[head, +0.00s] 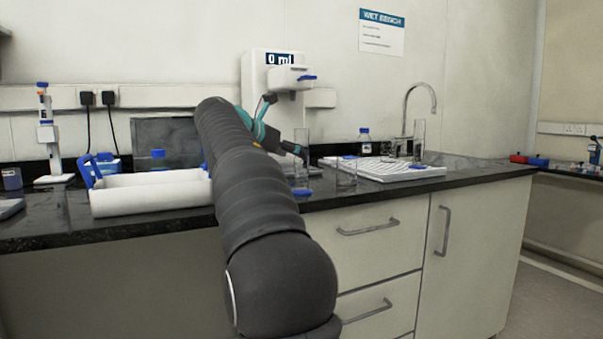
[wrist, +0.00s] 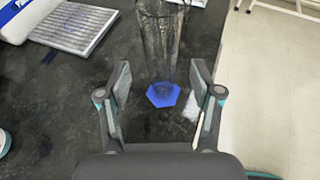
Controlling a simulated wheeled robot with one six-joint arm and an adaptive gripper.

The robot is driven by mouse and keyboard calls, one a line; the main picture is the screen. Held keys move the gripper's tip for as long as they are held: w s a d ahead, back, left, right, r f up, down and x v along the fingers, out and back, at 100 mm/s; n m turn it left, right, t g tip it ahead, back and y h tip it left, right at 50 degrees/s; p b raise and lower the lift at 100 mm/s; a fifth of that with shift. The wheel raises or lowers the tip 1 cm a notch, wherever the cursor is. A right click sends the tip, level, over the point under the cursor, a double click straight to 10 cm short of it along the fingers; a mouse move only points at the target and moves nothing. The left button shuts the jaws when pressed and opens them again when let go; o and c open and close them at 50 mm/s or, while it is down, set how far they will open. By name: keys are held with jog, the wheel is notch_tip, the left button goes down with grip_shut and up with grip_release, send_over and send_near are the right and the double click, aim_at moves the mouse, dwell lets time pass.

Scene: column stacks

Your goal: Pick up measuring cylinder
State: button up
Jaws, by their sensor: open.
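A clear measuring cylinder (head: 301,165) with a blue base stands upright on the dark bench near its front edge in the head view. In the wrist view the clear measuring cylinder (wrist: 160,38) rises from a blue six-sided base (wrist: 163,95). My gripper (wrist: 160,70) is open, with one finger on each side of the cylinder in the picture. I see no finger touching it; the exact depth between them is hard to tell. In the head view my gripper (head: 298,150) is at the cylinder, partly hidden by my arm.
Another clear glass vessel (head: 346,174) stands just right of the cylinder. A white drying tray (head: 400,174) with glassware is further right. A white rack with blue ends (head: 150,196) lies left, and a white dispenser (head: 258,80) stands behind. The bench edge is close on the right in the wrist view.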

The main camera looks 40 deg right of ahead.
jog(key=x, duration=0.4)
jog(key=shift+s+d+r+b, duration=0.1)
jog(key=shift+s+d+b, duration=0.05)
jog(key=shift+b, duration=0.15)
grip_shut()
jog(key=shift+r, duration=0.1)
